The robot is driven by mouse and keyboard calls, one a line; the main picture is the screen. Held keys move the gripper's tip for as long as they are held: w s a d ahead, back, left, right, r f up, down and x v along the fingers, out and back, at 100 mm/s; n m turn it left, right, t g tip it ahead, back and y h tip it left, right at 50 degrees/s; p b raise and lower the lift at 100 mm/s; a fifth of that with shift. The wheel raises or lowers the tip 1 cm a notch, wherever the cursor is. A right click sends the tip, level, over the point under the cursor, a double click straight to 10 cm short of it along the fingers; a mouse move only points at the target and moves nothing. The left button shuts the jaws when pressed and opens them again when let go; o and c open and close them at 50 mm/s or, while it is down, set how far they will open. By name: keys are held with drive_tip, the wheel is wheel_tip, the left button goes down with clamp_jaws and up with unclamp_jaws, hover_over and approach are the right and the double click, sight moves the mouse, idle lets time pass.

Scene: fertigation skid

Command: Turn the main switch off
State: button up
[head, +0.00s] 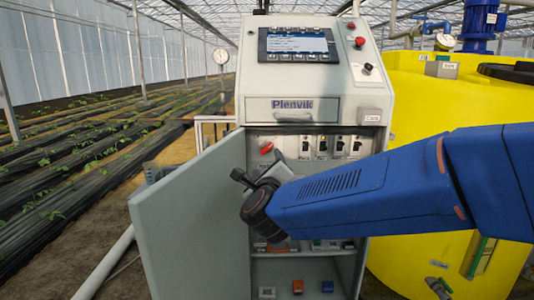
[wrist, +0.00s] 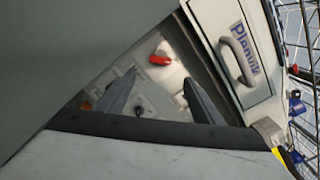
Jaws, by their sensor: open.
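The main switch appears to be the red rotary knob (head: 266,148) inside the open grey cabinet (head: 292,195), at the upper left of its panel. In the wrist view the red knob (wrist: 160,59) lies beyond the fingertips, nearer the top of the picture. My gripper (head: 258,175) is in front of the cabinet opening, a little below the knob in the head view. Its two dark fingers are apart in the wrist view (wrist: 155,92), with nothing between them. The gripper is not touching the knob, as far as I can see.
The cabinet door (head: 190,225) hangs open to the left, close to my gripper. Several breakers (head: 322,147) sit right of the knob. A drawer with a handle (head: 293,112) is above. A yellow tank (head: 430,105) stands at the right.

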sight(267, 150)
drive_tip(key=w, duration=1.2)
drive_tip(key=shift+c, duration=0.5)
drive_tip(key=c, duration=0.9)
